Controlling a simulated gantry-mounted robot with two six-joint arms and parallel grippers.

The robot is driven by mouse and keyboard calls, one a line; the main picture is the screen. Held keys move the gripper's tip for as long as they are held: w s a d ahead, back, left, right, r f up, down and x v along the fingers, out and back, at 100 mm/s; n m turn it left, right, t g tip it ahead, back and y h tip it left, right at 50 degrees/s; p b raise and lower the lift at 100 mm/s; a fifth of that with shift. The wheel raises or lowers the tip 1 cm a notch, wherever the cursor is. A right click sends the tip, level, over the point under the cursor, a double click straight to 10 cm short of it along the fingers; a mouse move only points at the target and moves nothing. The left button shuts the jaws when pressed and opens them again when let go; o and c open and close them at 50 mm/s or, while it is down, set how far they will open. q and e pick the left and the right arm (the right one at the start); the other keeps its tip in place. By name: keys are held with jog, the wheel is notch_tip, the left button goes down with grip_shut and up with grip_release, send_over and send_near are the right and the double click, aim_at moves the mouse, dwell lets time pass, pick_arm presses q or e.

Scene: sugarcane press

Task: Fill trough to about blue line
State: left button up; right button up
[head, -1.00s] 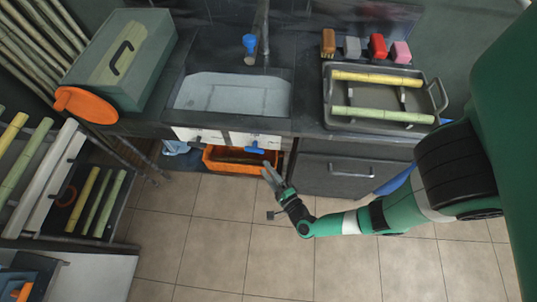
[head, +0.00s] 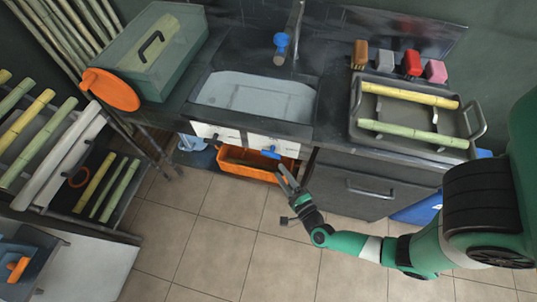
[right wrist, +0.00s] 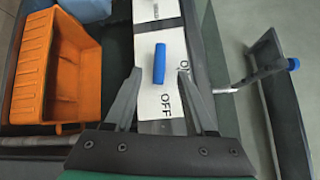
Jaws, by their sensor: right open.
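The trough (head: 255,97) is a grey basin set in the dark counter. A pale surface fills its bottom; I cannot make out a blue line or the water level. A tap with a blue knob (head: 281,42) stands behind it. Below the trough's front, a white panel (head: 272,144) carries a blue valve handle (head: 270,153). My right gripper (head: 283,172) is open and empty just in front of that handle. In the right wrist view the blue handle (right wrist: 159,63) lies between the spread fingertips, apart from both, beside ON and OFF lettering. My left gripper is not in view.
An orange bin (head: 245,165) sits under the panel, close to my right gripper. A green box (head: 155,55) stands left. The tiled floor in front is open.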

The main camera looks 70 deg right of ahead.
aim_at(268, 154)
jog(key=b+x, duration=0.2)
jog(key=x, duration=0.8)
jog(key=shift+s+b, duration=0.1)
jog(key=shift+b, duration=0.25)
jog(key=shift+c, duration=0.2)
grip_shut()
